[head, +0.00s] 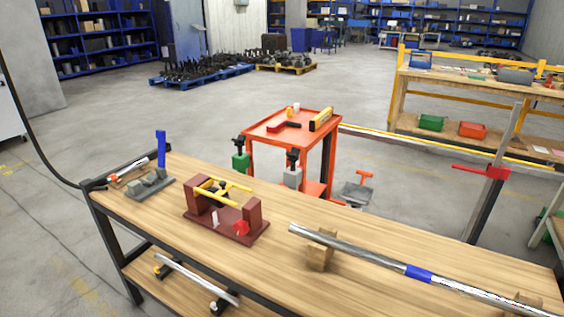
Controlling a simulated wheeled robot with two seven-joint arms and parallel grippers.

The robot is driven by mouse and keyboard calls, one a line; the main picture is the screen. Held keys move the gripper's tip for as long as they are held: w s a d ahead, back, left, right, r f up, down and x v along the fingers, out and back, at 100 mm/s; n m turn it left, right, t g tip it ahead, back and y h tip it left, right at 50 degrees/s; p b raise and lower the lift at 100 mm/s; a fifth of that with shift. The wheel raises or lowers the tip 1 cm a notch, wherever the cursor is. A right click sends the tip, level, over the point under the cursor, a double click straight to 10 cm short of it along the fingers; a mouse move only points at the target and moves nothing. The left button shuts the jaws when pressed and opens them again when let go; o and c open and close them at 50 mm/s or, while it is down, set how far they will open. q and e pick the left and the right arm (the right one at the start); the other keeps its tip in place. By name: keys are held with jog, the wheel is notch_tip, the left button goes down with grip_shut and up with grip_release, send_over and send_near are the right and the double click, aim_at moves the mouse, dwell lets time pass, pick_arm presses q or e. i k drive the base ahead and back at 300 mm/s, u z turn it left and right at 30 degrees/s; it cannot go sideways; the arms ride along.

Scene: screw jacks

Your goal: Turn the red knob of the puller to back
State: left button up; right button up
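The puller (196,202) stands on the wooden workbench (180,240), left of the picture's middle. It has a dark red base plate, two dark red upright blocks and yellow bars across the top. The red knob (240,228) is a small bright red piece at the puller's front right, low beside the right block. Its exact turn angle is too small to tell. Neither of my grippers shows in the head view, and nothing touches the knob.
A long silver tube (350,250) with a blue band rests on wooden blocks at the bench's right. A grey fixture with a blue lever (161,148) stands behind left of the puller. A red cart (265,131) stands beyond the bench. Bare bench top lies between puller and tube.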

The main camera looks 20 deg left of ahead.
aim_at(241, 227)
jog(key=u, duration=1.15)
